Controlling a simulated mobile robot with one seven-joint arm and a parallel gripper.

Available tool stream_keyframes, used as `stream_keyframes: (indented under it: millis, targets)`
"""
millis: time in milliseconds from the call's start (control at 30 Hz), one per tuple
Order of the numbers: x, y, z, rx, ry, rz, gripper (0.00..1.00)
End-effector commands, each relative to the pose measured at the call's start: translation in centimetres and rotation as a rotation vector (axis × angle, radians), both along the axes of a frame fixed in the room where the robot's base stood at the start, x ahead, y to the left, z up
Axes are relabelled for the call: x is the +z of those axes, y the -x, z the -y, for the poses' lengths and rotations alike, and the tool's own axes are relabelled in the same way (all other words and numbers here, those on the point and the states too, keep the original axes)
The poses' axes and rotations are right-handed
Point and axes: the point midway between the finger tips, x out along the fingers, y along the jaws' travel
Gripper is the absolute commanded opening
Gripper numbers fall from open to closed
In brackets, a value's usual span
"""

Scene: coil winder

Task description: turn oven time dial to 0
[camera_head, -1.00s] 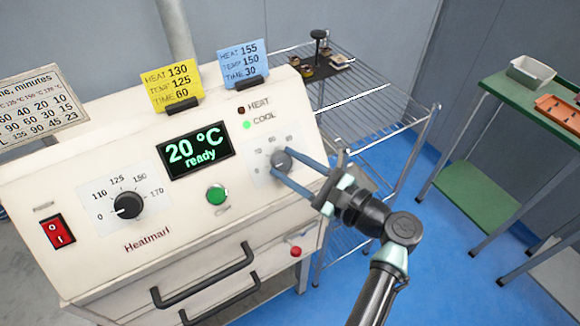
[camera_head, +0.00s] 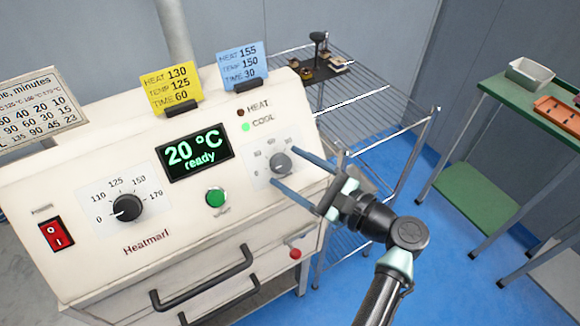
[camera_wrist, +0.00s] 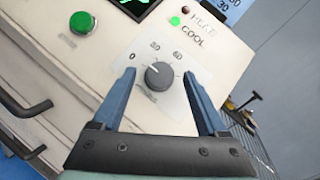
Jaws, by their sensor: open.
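The oven's time dial (camera_head: 281,163) is a round grey knob on the right side of the front panel. It also shows in the wrist view (camera_wrist: 159,76), where its pale mark points up and left, between the 0 and the middle number. My gripper (camera_head: 288,169) is open, with one blue finger on each side of the dial. In the wrist view both fingers stand apart from the knob, with a gap on each side. Nothing is held.
The oven panel also bears a black temperature dial (camera_head: 127,207), a green button (camera_head: 215,197), a display (camera_head: 195,152) reading 20 °C ready, and a red switch (camera_head: 56,235). A wire rack (camera_head: 375,105) stands behind at the right. A green table (camera_head: 545,110) is farther right.

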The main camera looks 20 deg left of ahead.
Motion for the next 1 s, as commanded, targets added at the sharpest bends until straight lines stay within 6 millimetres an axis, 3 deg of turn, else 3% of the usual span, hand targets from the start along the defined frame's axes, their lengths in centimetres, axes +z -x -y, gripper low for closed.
stream_keyframes:
  millis: [500, 700, 1000]
  targets:
    - [0.4, 3.4, 9.8, -0.004, 0.000, 0.000, 0.76]
    - [0.6, 3.9, 11.2, -0.001, 0.000, -0.001, 0.76]
    - [0.6, 4.0, 11.3, -0.001, 0.001, -0.001, 0.76]
